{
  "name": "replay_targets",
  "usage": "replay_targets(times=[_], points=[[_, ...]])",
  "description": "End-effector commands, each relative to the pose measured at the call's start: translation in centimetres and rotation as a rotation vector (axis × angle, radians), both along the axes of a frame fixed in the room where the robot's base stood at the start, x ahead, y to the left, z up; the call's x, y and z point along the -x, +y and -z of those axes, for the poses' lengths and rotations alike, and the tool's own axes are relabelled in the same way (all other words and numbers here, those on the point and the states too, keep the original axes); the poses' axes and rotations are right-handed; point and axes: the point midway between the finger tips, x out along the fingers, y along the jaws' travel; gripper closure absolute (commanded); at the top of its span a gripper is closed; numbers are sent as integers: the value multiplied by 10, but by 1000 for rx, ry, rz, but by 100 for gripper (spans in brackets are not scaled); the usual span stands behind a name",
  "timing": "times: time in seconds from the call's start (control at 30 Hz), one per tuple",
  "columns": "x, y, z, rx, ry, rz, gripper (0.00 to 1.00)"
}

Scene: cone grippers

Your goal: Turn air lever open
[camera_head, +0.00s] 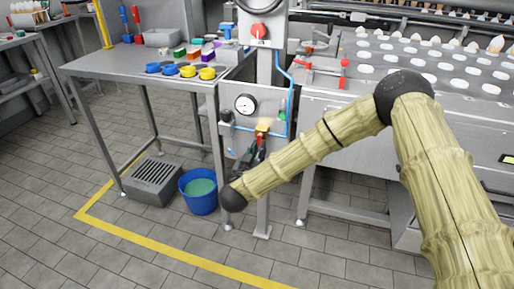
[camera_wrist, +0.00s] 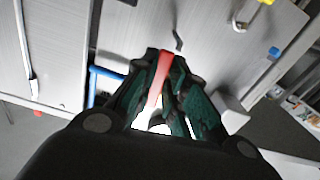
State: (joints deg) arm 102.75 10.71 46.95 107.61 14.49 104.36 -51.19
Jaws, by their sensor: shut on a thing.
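The air lever is a red bar (camera_wrist: 157,82) between my gripper's fingers in the wrist view. My gripper (camera_wrist: 165,60) is shut on it, with one dark fingertip on each side. In the head view my gripper (camera_head: 256,152) is at the lower part of the grey valve panel (camera_head: 236,131), just below a yellow fitting (camera_head: 263,128). The lever is mostly hidden by the fingers there, and its exact angle cannot be told.
A round gauge (camera_head: 245,104) and a blue hose (camera_head: 290,112) are on the panel near my gripper. A blue bucket (camera_head: 198,196) and a grey slotted crate (camera_head: 153,180) stand on the floor to the left. A steel table (camera_head: 110,65) is behind. The tiled floor in front is clear.

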Motion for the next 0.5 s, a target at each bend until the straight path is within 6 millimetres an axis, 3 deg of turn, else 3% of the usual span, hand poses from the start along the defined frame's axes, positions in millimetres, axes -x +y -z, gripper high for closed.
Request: replay_targets(times=[0.5], points=[[5, -13, -12, 391, 124, -2, 100]])
